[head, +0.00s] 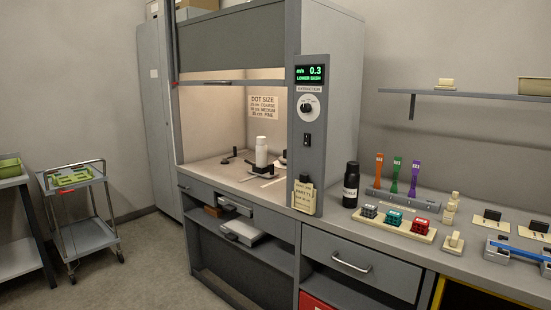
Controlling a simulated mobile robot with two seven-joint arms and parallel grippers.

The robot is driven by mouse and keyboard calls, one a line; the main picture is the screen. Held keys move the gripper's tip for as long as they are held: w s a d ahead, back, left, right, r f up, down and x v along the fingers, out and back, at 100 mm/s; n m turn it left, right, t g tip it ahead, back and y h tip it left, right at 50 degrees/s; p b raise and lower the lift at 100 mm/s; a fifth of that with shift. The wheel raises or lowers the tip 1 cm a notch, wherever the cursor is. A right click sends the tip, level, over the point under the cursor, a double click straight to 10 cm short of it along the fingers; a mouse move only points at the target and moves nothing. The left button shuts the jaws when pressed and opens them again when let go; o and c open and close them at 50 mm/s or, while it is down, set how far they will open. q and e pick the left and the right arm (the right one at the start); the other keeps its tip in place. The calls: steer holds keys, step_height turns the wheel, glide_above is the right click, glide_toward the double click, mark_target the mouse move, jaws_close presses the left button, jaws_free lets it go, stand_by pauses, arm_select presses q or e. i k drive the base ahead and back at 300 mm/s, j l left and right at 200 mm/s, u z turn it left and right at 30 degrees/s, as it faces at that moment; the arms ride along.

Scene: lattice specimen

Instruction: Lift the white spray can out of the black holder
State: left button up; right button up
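A white can-like cylinder (261,151) stands upright on the floor of the lit fume hood, near the hood's right side. It is small in the head view, so I cannot tell for sure that it is a spray can. Small dark parts (281,161) show beside its base on the right, perhaps belonging to a black holder. I cannot tell whether the can sits inside it. Neither of my grippers shows in the head view.
The hood's sash (232,82) is raised, leaving the front open. A control post (308,135) borders the opening on the right. A black bottle (351,187), coloured tools and a tray (394,225) stand on the right bench. A trolley (86,236) stands left, with clear floor between.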

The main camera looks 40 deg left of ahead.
mark_target(261, 150)
steer(key=i+j+z, duration=0.1)
steer(key=j+z, duration=0.15)
steer(key=j, duration=0.55)
steer(key=j+z, duration=0.2)
steer(key=j, duration=0.55)
steer(key=j+z, duration=0.1)
steer(key=j, duration=1.55)
